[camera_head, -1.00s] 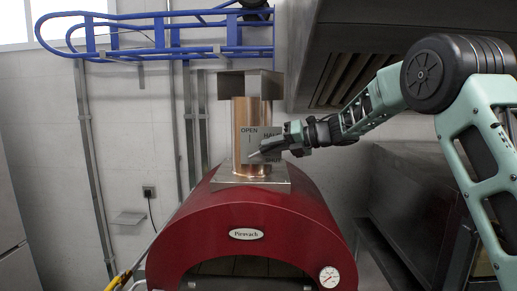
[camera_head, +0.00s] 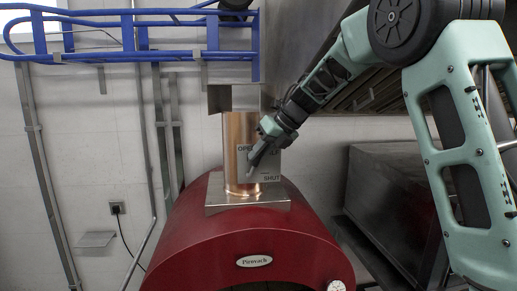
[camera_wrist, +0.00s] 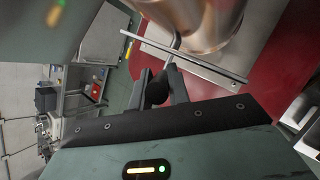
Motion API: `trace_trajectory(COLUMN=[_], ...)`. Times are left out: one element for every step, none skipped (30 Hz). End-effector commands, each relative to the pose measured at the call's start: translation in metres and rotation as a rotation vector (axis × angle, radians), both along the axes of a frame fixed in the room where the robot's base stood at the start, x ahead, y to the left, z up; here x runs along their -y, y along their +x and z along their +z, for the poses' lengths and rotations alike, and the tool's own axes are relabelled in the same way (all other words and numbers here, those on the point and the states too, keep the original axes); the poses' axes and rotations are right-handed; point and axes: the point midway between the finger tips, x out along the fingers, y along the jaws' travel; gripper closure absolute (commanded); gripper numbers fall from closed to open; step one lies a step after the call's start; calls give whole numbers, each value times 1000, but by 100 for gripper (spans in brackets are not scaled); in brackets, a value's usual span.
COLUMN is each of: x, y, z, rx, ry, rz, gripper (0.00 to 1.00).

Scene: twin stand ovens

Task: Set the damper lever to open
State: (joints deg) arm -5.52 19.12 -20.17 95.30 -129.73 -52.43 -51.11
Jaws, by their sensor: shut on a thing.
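The copper flue pipe (camera_head: 234,135) stands on top of the red oven (camera_head: 240,238). A grey dial plate (camera_head: 269,167) beside the pipe reads OPEN at the upper left and SHUT at the lower right; my gripper hides much of the middle label. My gripper (camera_head: 254,161) slants down and left in front of the plate, its tips close to the pipe just below OPEN. In the wrist view, its fingers (camera_wrist: 158,75) are shut around a dark rounded piece, the damper lever's end (camera_wrist: 157,90). The lever's exact angle is hidden in the head view.
A metal hood (camera_head: 330,75) hangs at the upper right, close behind my arm. A blue rack (camera_head: 130,40) is on the wall at upper left. A dark metal oven or cabinet (camera_head: 395,205) stands to the right. The wall left of the pipe is open.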

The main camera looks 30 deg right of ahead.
Motion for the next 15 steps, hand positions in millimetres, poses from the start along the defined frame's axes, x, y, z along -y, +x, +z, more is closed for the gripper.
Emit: trace_trajectory(x=[-1,-1,-1,-1,-1,-1,-1,-1,-1,-1,-1,-1,-1,-1,-1], y=[-1,-1,-1,-1,-1,-1,-2,-1,-2,-1,-1,-1,-1,-1,-1], z=[1,1,1,1,1,1,1,1,1,1,0,0,0,0,0], rx=[0,-1,-2,-2,-2,-2,-2,-2,-2,-2,-2,-2,-2,-2,-2], ry=[-6,-9,-11,-13,-13,-14,-14,-14,-14,-14,-14,-14,-14,-14,-14], rz=[0,1,0,-1,0,-1,-1,-1,-1,-1,-1,-1,-1,-1,-1], gripper=[100,100,100,100,100,100,100,100,100,100,100,100,100,100,77])
